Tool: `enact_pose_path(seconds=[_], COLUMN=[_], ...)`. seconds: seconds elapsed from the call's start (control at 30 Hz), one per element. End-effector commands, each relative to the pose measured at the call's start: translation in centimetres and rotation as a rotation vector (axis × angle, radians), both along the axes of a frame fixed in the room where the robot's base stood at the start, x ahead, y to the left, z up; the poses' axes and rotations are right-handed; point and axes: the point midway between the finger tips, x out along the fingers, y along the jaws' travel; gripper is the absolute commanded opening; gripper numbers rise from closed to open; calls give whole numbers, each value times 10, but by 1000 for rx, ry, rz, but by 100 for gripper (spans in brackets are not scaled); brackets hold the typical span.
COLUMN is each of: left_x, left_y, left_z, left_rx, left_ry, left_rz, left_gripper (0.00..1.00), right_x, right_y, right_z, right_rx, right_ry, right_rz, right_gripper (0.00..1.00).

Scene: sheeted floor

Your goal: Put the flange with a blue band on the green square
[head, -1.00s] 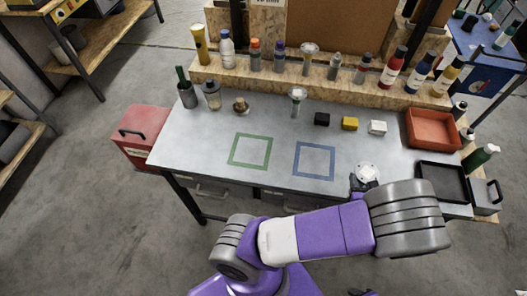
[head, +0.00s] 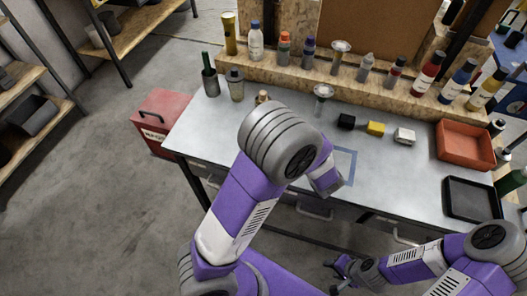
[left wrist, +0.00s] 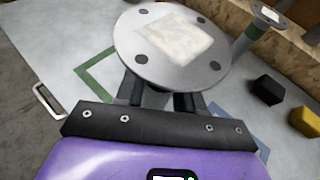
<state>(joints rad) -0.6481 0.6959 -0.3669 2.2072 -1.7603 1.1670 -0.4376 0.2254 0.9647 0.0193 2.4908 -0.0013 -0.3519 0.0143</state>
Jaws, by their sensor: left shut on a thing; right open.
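In the left wrist view a grey round flange (left wrist: 172,50) with bolt holes and a pale square patch on top sits in my left gripper (left wrist: 160,90), shut on it. Its band is hidden under the disc. The green square (left wrist: 92,82) shows partly in that view, left of and behind the flange. In the head view my left arm covers the green square, the held flange and the left gripper. Another flange (head: 324,92) stands on the table; its band looks green in the left wrist view (left wrist: 256,32). My right gripper (head: 345,270) is open and empty, low in front of the table.
A blue square outline (head: 351,165) is right of my left arm. Black (head: 346,121), yellow (head: 376,128) and white (head: 404,136) blocks lie behind it. A red tray (head: 465,145) and a black tray (head: 470,200) stand at right. Bottles line the back shelf (head: 300,75).

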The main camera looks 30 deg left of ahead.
Motion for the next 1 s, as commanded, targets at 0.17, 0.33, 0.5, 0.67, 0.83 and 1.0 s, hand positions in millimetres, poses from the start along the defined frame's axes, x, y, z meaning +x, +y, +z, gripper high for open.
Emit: enact_pose_path(seconds=[0.17,0.33,0.5,0.67,0.83,1.0], left_x=[15,17,15,14,15,14], left_y=[47,80,97,99,99,99], left_z=[20,47,61,37,17,-6], left_rx=[-7,-3,1,4,3,4], left_ry=[-12,-10,-3,5,2,4], left_rz=[17,27,34,33,33,32], left_gripper=[0,0,0,0,0,0], right_x=[0,0,0,0,0,0], right_y=[0,0,0,0,0,0], right_z=[-43,-61,-70,-81,-88,-98], right_rx=[0,0,0,1,0,1], right_ry=[0,0,-1,-1,-1,-1], right_rz=[1,1,1,1,1,1], right_gripper=[43,43,43,43,43,43])
